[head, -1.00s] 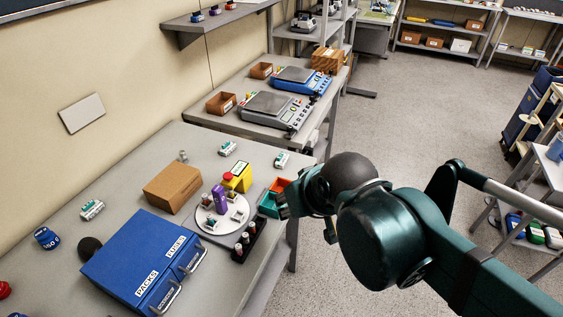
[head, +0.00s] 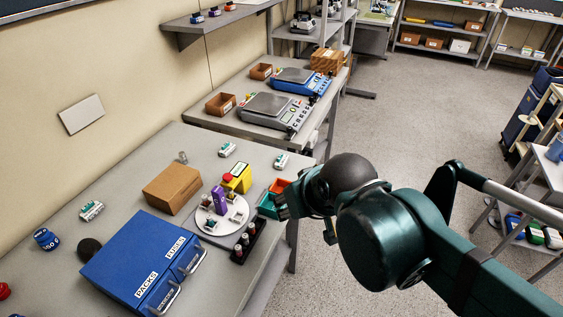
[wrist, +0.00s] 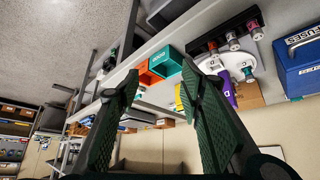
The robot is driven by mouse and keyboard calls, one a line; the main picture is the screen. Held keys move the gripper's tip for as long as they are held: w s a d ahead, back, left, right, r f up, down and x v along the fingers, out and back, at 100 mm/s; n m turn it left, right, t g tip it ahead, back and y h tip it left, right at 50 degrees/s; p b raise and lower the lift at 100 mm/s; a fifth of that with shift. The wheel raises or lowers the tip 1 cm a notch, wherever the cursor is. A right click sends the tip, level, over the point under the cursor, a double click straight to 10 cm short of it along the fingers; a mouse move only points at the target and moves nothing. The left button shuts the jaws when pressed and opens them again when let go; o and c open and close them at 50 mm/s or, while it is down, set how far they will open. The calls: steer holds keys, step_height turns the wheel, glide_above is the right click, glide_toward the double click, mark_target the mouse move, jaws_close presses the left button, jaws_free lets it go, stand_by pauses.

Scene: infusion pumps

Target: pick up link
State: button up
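I cannot make out which object is the link, as no readable label marks it. Small parts sit on a round white turntable (head: 211,228), among them a purple block (head: 219,200); the turntable also shows in the wrist view (wrist: 238,58). A black rack (head: 239,255) with several capped vials stands in front of it. My gripper (wrist: 160,90) is open and empty in the wrist view, its two dark green fingers well apart. In the head view it is mostly hidden by my arm, near the teal bin (head: 267,207) at the table's right edge.
A blue cabinet (head: 140,262) labelled PACKS and FUSES stands front left. A cardboard box (head: 172,188), a yellow box with a red button (head: 238,180) and an orange bin (head: 279,186) are also on the table (head: 120,190). Open floor (head: 400,130) lies to the right.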

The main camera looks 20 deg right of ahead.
steer(key=shift+w+r, duration=0.1)
steer(key=w+d+r+m+g+p, duration=0.1)
steer(key=w+d+r+m+p, duration=0.15)
steer(key=w+p, duration=0.4)
steer(key=w+d+r+m+g+p, duration=0.1)
steer(key=w+r+m+g+p, duration=0.15)
steer(key=w, duration=0.65)
steer(key=m+g+h+p, duration=0.15)
steer(key=m+p, duration=0.25)
steer(key=p, duration=0.6)
glide_above(281, 161)
steer(key=shift+g, duration=0.3)
steer(key=shift+s+a+f, duration=0.1)
steer(key=shift+f, duration=3.9)
steer(key=shift+f, duration=0.1)
steer(key=shift+f, duration=1.2)
